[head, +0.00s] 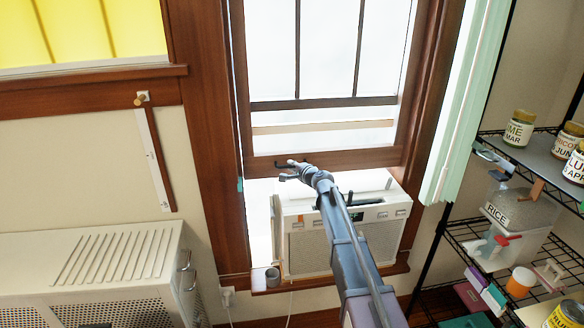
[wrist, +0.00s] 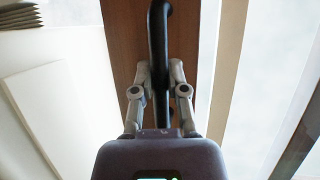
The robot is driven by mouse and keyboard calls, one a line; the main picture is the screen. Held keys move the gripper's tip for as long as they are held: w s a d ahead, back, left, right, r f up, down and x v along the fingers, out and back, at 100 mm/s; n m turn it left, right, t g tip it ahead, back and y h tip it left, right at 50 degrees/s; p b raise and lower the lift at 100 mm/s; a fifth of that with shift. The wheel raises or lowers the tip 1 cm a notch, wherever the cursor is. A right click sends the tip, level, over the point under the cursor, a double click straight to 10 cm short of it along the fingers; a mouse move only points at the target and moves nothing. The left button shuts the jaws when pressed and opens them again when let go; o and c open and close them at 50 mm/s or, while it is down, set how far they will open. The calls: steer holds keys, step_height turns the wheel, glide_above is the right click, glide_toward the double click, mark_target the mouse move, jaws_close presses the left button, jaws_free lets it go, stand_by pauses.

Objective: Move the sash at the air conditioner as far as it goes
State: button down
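The window sash (head: 350,160) has a brown wooden bottom rail and stands raised a little above the white air conditioner (head: 312,250), which sits in the lower window opening. A dark handle (head: 283,163) is on the rail's left part. In the wrist view the black handle (wrist: 158,45) runs upward across the brown rail (wrist: 125,40). My gripper (head: 291,172) is at the handle, with its two fingers (wrist: 160,78) close against both sides of it. The exact contact at the fingertips is small and partly hidden in the head view.
A grey cup (head: 272,277) stands on the sill left of the air conditioner. A pale green curtain (head: 465,110) hangs at the right, beside a wire shelf with jars (head: 518,128). A perforated metal cabinet (head: 95,265) stands at the lower left.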

step_height(320, 180, down, 6)
steer(key=b, duration=0.5)
steer(key=shift+r+b, duration=0.2)
steer(key=shift+b, duration=0.15)
steer(key=shift+s, duration=0.2)
steer(key=c, duration=1.1)
jaws_free()
steer(key=o, duration=0.5)
steer(key=shift+w+f, duration=0.15)
steer(key=shift+c, duration=0.2)
steer(key=shift+r, duration=0.2)
